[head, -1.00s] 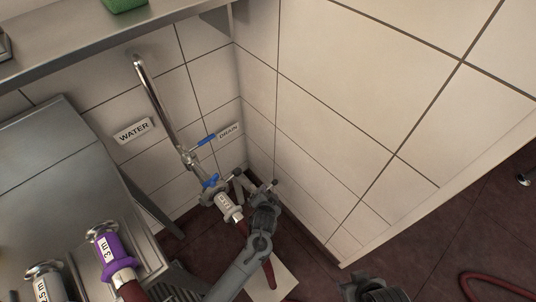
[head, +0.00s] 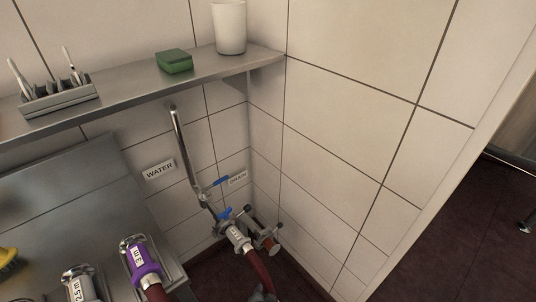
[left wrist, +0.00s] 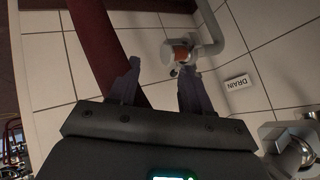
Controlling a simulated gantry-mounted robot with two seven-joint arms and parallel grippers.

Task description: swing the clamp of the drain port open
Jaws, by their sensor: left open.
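The drain port (head: 268,243) is a short pipe end with a reddish-orange mouth, low on the wall near the corner. In the left wrist view the drain port (left wrist: 184,50) is just beyond my right-hand finger. Its clamp (left wrist: 175,71) shows as small metal parts by the mouth; whether it is open or closed is unclear. My left gripper (left wrist: 158,85) is open with nothing between its fingers, apart from the port. In the head view a grey part of it shows at the bottom edge. My right gripper is out of view.
A dark red hose (head: 256,268) with a white-labelled coupling (head: 238,236) joins the neighbouring port, left of the drain. The hose (left wrist: 98,40) passes behind my left finger. The DRAIN label (left wrist: 238,82) is on the tiled wall. A purple-collared hose (head: 141,262) stands at lower left.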

